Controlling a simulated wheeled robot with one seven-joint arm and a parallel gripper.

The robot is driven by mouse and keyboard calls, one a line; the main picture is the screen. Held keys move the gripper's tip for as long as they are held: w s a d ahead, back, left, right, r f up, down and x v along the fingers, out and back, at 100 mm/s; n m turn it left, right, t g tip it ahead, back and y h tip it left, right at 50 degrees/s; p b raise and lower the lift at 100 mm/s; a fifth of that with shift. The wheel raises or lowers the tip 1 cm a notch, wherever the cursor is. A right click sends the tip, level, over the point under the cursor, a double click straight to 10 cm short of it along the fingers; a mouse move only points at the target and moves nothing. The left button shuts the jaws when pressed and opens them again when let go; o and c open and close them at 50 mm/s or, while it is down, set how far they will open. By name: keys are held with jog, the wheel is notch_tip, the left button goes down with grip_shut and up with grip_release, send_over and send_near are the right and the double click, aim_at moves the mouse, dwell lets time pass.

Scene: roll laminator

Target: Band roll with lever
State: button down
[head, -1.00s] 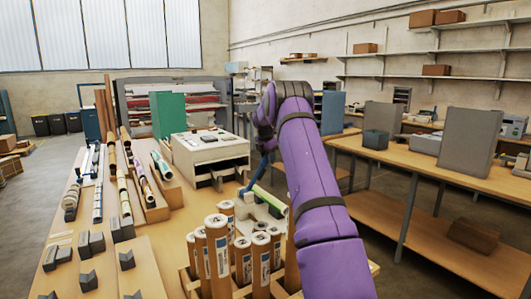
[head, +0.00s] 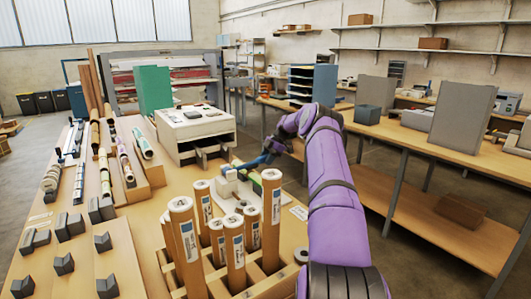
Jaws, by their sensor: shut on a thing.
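A blue lever (head: 252,162) sticks out to the right from a small white device (head: 228,186) on the wooden table. It lies at a low slant, rising slightly toward its right end. My gripper (head: 272,150) is at the lever's right end and is shut on it; the fingers are small and partly hidden by my wrist. A roll with a green part (head: 256,182) shows beside the device, mostly hidden behind the standing tubes. I cannot see whether a band is around it.
Several upright cardboard tubes (head: 187,240) stand in a wooden rack in front of the device. A beige machine (head: 195,125) stands behind it. Rolls (head: 125,165) and grey blocks (head: 62,265) lie at the left. A long workbench (head: 440,165) stands at the right, beyond an aisle.

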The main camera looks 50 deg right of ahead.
jog(key=shift+a+f+y, duration=0.1)
jog(key=shift+f+y, duration=0.4)
jog(key=shift+f, duration=0.5)
jog(key=shift+f, duration=0.1)
jog(key=c, duration=0.7)
grip_release()
jog(key=shift+c, duration=0.2)
jog(key=v, duration=1)
jog(key=shift+s+d+r, duration=0.2)
jog(key=shift+d+r, duration=0.05)
